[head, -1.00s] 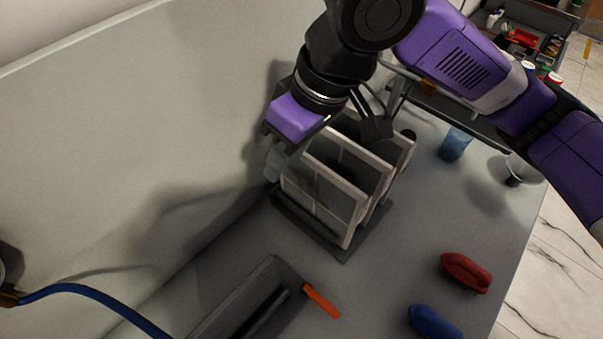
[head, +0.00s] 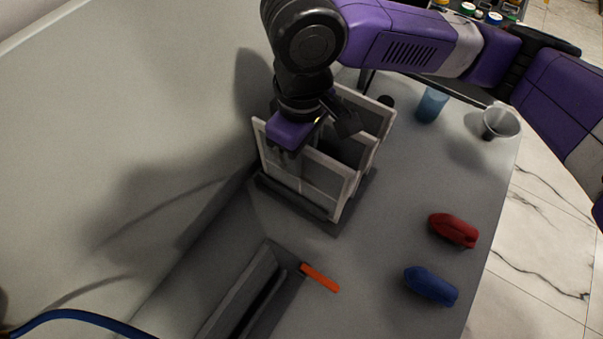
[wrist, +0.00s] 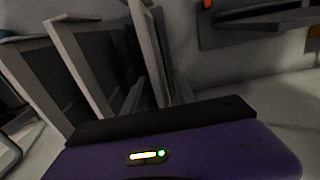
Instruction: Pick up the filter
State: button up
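Several light-framed panels with dark faces, which look like the filters, stand upright in a dark rack (head: 330,226) on the grey bench. The front panel (head: 322,180) faces the lower left; the panels also show at the left of the wrist view (wrist: 80,62). My gripper (head: 285,160) is at the top edge of the front panel, pointing down, with its fingers partly overlapping that panel in the head view. Its purple body fills the bottom of the wrist view. The fingertips are dark and small, so I cannot tell whether they are apart or closed on the frame.
A grey slotted housing (head: 240,290) with an orange handle (head: 320,277) lies nearer. A red object (head: 453,230) and a blue object (head: 431,285) lie at right. A blue cup (head: 431,105) and a clear cup (head: 501,121) stand behind. A wall rises at left.

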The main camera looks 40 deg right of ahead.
grip_shut()
dwell(0.4)
